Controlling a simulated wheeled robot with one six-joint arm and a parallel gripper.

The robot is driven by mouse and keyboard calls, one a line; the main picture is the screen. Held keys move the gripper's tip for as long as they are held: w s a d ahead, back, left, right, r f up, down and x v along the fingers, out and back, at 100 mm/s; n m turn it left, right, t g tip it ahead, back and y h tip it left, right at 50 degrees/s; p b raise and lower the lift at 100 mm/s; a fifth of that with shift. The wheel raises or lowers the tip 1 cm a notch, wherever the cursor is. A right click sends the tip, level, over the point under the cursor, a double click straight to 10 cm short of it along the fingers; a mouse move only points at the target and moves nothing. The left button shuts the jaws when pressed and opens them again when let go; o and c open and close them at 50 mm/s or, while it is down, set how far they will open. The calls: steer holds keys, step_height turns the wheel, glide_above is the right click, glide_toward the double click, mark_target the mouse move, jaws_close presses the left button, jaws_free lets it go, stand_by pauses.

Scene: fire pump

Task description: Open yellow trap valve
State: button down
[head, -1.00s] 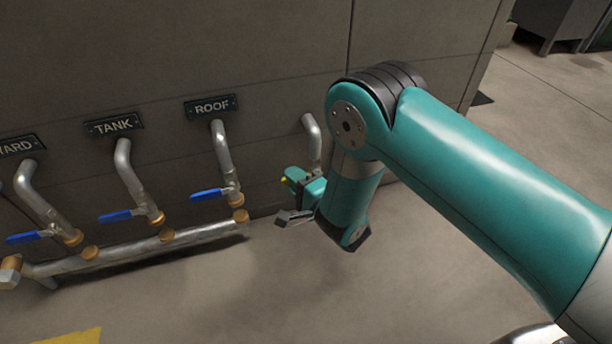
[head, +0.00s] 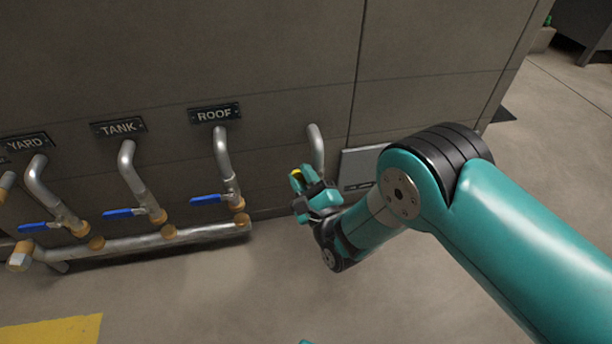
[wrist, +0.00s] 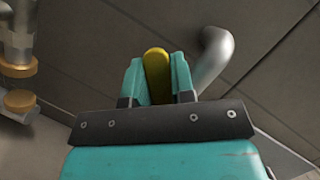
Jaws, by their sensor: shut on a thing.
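The yellow trap valve handle (wrist: 157,75) stands between the two teal fingers of my gripper (wrist: 156,80) in the wrist view, and they are shut on it. In the head view a small yellow part of the handle (head: 296,177) shows at the tip of my gripper (head: 306,190). The grey pipe (head: 317,148) of this valve comes out of the wall just behind the gripper and also shows in the wrist view (wrist: 212,55). The valve body is hidden behind my gripper.
Blue-handled valves under the ROOF (head: 214,114), TANK (head: 119,127) and YARD (head: 27,143) signs stand to the left on a grey manifold pipe (head: 205,233). A grey panel (head: 362,167) is on the wall to the right. The floor in front is clear.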

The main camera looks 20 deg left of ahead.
steer(key=shift+d+r+m, duration=0.1)
steer(key=shift+m, duration=0.5)
steer(key=c, duration=1)
jaws_free()
steer(key=shift+o, duration=0.2)
steer(key=shift+w+t, duration=0.1)
steer(key=shift+t, duration=0.2)
steer(key=shift+w+d+r, duration=0.1)
steer(key=shift+w+d, duration=0.05)
